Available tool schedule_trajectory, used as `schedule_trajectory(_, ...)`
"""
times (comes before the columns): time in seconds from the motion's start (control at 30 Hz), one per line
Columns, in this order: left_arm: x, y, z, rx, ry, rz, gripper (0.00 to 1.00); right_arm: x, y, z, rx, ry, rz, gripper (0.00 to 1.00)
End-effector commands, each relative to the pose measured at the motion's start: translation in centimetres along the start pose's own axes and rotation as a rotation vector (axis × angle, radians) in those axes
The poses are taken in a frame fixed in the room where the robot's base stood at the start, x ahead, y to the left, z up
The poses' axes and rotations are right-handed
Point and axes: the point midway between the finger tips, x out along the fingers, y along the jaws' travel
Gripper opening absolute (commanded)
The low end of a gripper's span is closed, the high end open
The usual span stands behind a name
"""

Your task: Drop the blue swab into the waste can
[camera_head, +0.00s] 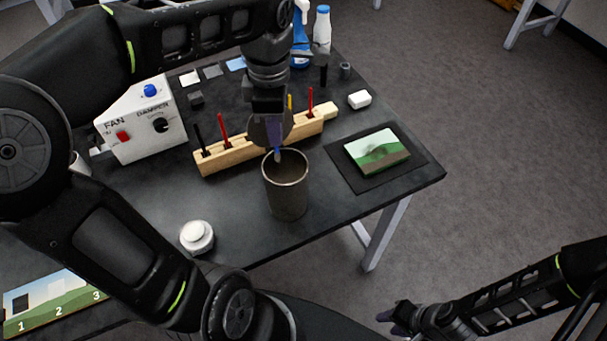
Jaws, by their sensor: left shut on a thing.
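The waste can (287,196) is a dark grey open-topped cylinder standing upright near the front edge of the table. My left gripper (276,142) points down just behind and above the can's rim. It is shut on the blue swab (278,155), whose pale lower end hangs at the can's mouth. I cannot tell exactly how far the tip reaches inside the rim. My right gripper (396,318) is low at the bottom right, off the table and over the floor; its fingers are too small and dark to read.
A wooden rack (228,156) with red, black and yellow sticks stands behind the can. A white fan and damper box (142,125) is at left. A white jar (196,237) is front left. A landscape painting (378,151) lies on a dark mat at right. Bottles (322,32) stand at back.

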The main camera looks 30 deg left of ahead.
Motion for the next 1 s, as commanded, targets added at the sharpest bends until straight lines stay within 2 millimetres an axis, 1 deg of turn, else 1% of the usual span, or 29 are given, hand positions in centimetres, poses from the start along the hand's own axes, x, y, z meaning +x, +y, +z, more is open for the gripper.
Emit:
schedule_trajectory(0.33, 0.0, 0.0, 0.0, -0.015, 0.000, 0.000, 0.00, 0.0, 0.0, 0.0, 0.000, 0.000, 0.000, 0.36)
schedule_trajectory(0.47, 0.4, 0.0, 0.0, -0.014, 0.000, -0.001, 0.00, 0.3, 0.1, 0.0, 0.000, 0.001, -0.001, 0.36)
schedule_trajectory(0.57, 1.1, 0.0, 0.0, -0.014, 0.000, -0.001, 0.00, 0.8, 0.2, -0.1, -0.001, 0.002, -0.002, 0.36)
schedule_trajectory(0.9, 4.9, 0.0, 0.0, -0.014, 0.001, -0.001, 0.00, 3.4, 0.8, -0.2, -0.006, 0.012, -0.010, 0.36)
schedule_trajectory(1.0, 5.7, 0.0, 0.0, -0.014, 0.001, -0.001, 0.00, 3.9, 0.9, -0.3, -0.007, 0.014, -0.013, 0.36)
